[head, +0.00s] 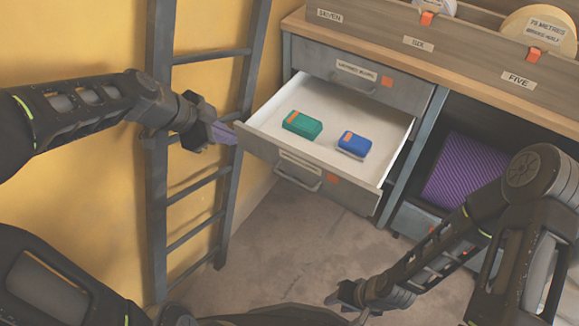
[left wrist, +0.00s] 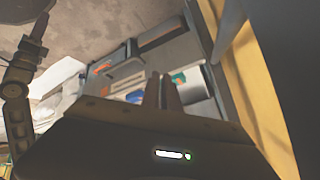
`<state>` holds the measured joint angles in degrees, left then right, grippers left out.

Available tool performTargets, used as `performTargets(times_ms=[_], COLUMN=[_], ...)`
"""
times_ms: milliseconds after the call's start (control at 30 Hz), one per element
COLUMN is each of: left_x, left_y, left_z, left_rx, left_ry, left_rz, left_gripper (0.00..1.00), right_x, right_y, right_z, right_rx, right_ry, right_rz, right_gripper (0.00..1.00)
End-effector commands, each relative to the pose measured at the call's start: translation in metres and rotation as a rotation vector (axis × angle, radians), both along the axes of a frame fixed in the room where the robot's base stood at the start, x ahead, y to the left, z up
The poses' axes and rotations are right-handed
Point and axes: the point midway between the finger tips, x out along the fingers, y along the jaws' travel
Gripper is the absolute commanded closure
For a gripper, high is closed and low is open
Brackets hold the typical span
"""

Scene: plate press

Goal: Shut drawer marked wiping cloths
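An open drawer (head: 268,152) with a grey front and white inside sticks out of the cabinet. A label holder and handle (head: 298,172) are on its front; its label is not readable from here. A green block (head: 302,125) and a blue block (head: 354,145) lie inside. Above it is a closed drawer (head: 408,92) with a label too small to read surely. My left gripper (head: 224,133) is at the open drawer's front left corner; contact is unclear. Its fingers (left wrist: 164,92) look shut and empty in the left wrist view. My right gripper (head: 343,296) is low, before the cabinet, away from the drawer.
A dark ladder (head: 158,180) stands against the yellow wall, close behind my left gripper. A wooden counter (head: 440,65) with labelled bins and rolls tops the cabinet. A purple ribbed item (head: 460,170) sits in the open bay to the right. The floor before the drawer is clear.

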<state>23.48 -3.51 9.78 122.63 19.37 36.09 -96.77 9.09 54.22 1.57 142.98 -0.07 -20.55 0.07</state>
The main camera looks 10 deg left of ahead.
Motion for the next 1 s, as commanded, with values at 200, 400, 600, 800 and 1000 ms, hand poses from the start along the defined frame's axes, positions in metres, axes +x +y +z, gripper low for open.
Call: performTargets(times_ms=[200, 400, 600, 800, 1000], left_x=[-0.031, -0.038, -0.038, -0.037, -0.032], left_y=[-0.030, -0.034, -0.034, -0.036, -0.047], left_z=[0.014, 0.013, 0.012, 0.009, -0.008], left_rx=[0.085, 0.125, 0.127, 0.126, 0.124], left_ry=[-0.104, -0.155, -0.156, -0.155, -0.152], left_rz=[-0.503, -0.638, -0.640, -0.639, -0.640], left_gripper=[1.00, 1.00, 1.00, 1.00, 1.00], right_x=[0.000, 0.000, 0.000, 0.000, 0.000], right_y=[0.000, 0.000, 0.000, 0.000, 0.000], right_z=[0.003, 0.003, 0.002, 0.001, -0.003], right_rx=[0.000, 0.000, 0.000, 0.000, 0.000], right_ry=[-0.001, -0.001, -0.001, 0.000, 0.000], right_rz=[0.000, 0.000, 0.000, -0.001, -0.001], right_gripper=[0.64, 0.64, 0.64, 0.64, 0.64])
